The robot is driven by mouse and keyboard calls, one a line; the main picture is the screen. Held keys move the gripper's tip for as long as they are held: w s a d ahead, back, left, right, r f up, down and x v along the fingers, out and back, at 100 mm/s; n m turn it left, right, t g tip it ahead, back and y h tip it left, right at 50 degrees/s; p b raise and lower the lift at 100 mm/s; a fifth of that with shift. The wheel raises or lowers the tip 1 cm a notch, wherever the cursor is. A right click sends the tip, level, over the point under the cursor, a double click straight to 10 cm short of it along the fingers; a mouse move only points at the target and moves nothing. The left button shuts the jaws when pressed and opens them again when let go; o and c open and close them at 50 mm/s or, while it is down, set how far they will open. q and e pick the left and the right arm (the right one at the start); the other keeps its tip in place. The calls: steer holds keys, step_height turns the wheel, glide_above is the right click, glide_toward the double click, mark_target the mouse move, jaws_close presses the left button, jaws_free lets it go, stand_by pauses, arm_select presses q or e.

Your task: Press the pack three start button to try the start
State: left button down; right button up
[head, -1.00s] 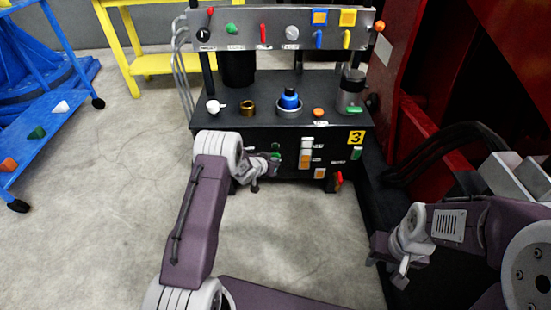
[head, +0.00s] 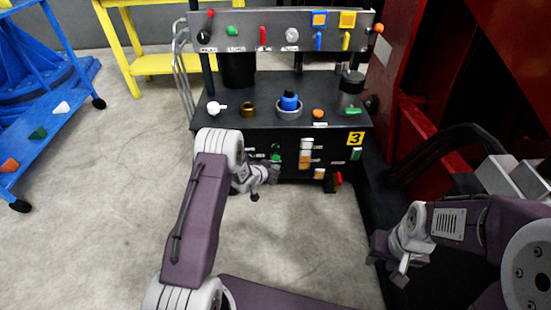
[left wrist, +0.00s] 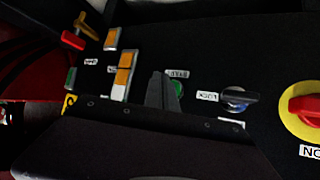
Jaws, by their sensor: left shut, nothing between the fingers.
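The pack three cabinet is black, with a yellow "3" plate (head: 356,138) on its front. A round green button (head: 276,157) sits low on that front. In the left wrist view the green button (left wrist: 178,88) has a small white label beside it that seems to read START. My left gripper (head: 274,174) is shut and empty just in front of the panel. Its dark fingers (left wrist: 161,90) partly cover the button in the left wrist view; I cannot tell whether they touch it. My right gripper (head: 388,262) hangs at the lower right, away from the panel; its jaws are unclear.
A dark knob labelled LOCK (left wrist: 238,99) and a red knob on a yellow disc (left wrist: 308,105) are near the button. Orange and white blocks (head: 305,155) and a red-orange handle (head: 338,179) are on the front. A blue cart (head: 40,150) stands left. The floor between is clear.

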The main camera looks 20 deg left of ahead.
arm_select(q)
steer(key=shift+s+d+p, duration=0.25)
steer(key=shift+s+p, duration=0.05)
steer(key=shift+s, duration=0.55)
steer(key=shift+s+d+p, duration=0.25)
steer(key=shift+s, duration=0.6)
steer(key=w+d+r+t+p, duration=0.1)
steer(key=w+r+p, duration=0.1)
steer(key=r, duration=0.9)
steer(key=w+d+r+t+p, duration=0.1)
steer(key=w+r+t+p, duration=0.15)
steer(key=r, duration=0.95)
steer(key=s+r+g+y+p, duration=0.1)
steer(key=s+r+g+p, duration=0.15)
steer(key=s+r, duration=0.5)
steer(key=s+a+f+n+g+y, duration=0.1)
steer(key=s+f+g, duration=0.15)
steer(key=s, duration=0.65)
steer(key=s+a+f+n+g+p, duration=0.15)
steer(key=s+g, duration=0.25)
steer(key=s, duration=0.5)
steer(key=s+f+n+g+y, duration=0.1)
steer(key=s+f+g, duration=0.25)
steer(key=s, duration=0.55)
step_height(320, 180, up, 38)
steer(key=p, duration=3.7)
steer(key=shift+s+p, duration=0.15)
steer(key=shift+p, duration=0.15)
